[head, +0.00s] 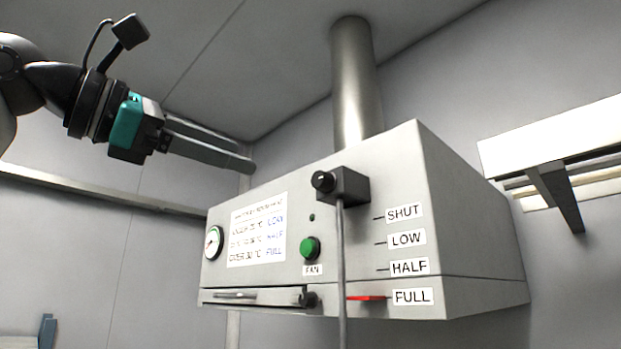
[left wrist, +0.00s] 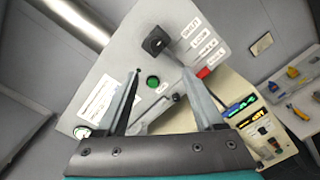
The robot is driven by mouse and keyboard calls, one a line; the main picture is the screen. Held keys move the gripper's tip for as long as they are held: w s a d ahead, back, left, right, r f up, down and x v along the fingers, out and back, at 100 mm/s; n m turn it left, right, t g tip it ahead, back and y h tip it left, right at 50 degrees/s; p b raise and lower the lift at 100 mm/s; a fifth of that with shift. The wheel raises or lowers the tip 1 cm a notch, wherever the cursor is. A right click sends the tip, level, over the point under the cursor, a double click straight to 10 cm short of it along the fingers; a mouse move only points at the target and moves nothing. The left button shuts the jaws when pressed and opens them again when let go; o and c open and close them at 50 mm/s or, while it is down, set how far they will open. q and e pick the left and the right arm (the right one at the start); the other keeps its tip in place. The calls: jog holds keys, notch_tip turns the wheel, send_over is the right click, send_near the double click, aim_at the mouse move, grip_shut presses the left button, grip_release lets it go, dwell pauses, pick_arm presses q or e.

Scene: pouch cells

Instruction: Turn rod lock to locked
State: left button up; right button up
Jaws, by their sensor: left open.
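A grey wall-mounted box (head: 440,190) has a black block (head: 350,186) on its front with a round black knob (head: 323,181), which looks like the rod lock. A thin grey rod (head: 341,270) runs down through the block. A red pointer (head: 367,298) on the rod's right is level with the FULL label (head: 412,297). My left gripper (head: 247,152) is open and empty, up and left of the knob and apart from it. In the left wrist view the block (left wrist: 156,41) shows beyond the open fingers (left wrist: 160,73). My right gripper is not in view.
The box carries a gauge (head: 213,243), a printed card (head: 257,229), a green FAN button (head: 310,248) and a low handle bar (head: 255,297). A pipe (head: 356,85) rises from its top. A shelf (head: 550,150) juts out at right. Space before the box is clear.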

pick_arm(q)
jog(key=p, duration=0.5)
send_near(317, 180)
jog(key=shift+t, duration=0.3)
jog(key=x, duration=0.8)
jog(key=shift+w+d+f, duration=0.15)
jog(key=shift+w+d, duration=0.05)
jog(key=shift+d, duration=0.15)
jog(key=shift+c, duration=0.3)
grip_shut()
